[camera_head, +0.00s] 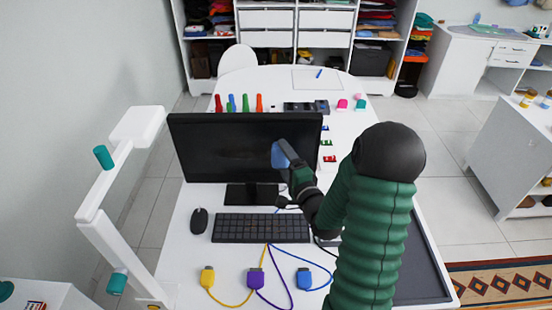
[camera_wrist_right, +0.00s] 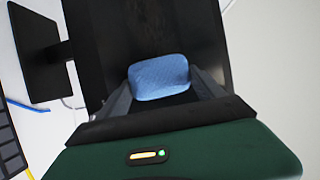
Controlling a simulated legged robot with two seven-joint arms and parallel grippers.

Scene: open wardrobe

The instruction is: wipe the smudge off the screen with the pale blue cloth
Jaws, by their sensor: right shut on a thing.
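The black screen (camera_head: 225,145) stands upright on the white desk and fills much of the right wrist view (camera_wrist_right: 150,40). My right gripper (camera_head: 287,160) is shut on the pale blue cloth (camera_head: 280,154), at the right part of the screen. In the right wrist view the cloth (camera_wrist_right: 160,77) is a folded pad between the two fingers, against the dark screen behind it. I cannot tell whether the cloth touches the screen. I cannot make out a smudge on the part of the screen that shows. My left gripper is not in view.
A keyboard (camera_head: 246,228) and mouse (camera_head: 199,221) lie before the screen. Yellow, purple and blue connectors with cables (camera_head: 255,279) lie at the desk front. A white lamp (camera_head: 98,190) stands left. Several coloured items stand behind the screen.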

